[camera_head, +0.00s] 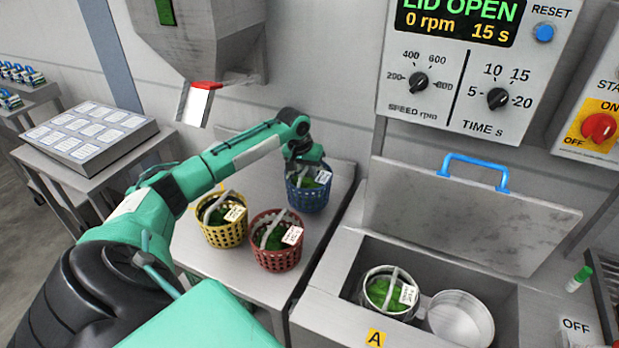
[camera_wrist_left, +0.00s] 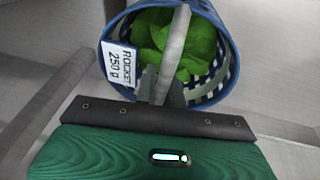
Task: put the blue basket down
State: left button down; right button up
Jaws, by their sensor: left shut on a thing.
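The blue basket (camera_head: 308,194) is at the back right of the metal table, behind the red basket. It holds green leaves and has a white label, which reads "ROCKET 250 g" in the left wrist view (camera_wrist_left: 122,64). My left gripper (camera_head: 305,160) is above it, shut on its grey handle (camera_wrist_left: 174,50). The basket looks upright; I cannot tell whether its base touches the table. My right gripper is in neither view.
A yellow basket (camera_head: 222,234) and a red basket (camera_head: 277,256) with greens stand on the table (camera_head: 210,268). To the right, an open-lidded washer (camera_head: 342,318) holds a pale basket (camera_head: 390,318) and an empty round holder (camera_head: 460,318). A chute (camera_head: 197,104) hangs above the table.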

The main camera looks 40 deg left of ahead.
pick_arm(q)
notch_tip(320, 180, down, 3)
jog(key=shift+r, duration=0.1)
jog(key=c, duration=1.5)
grip_release()
jog(key=b+v, duration=0.1)
jog(key=v, duration=1.1)
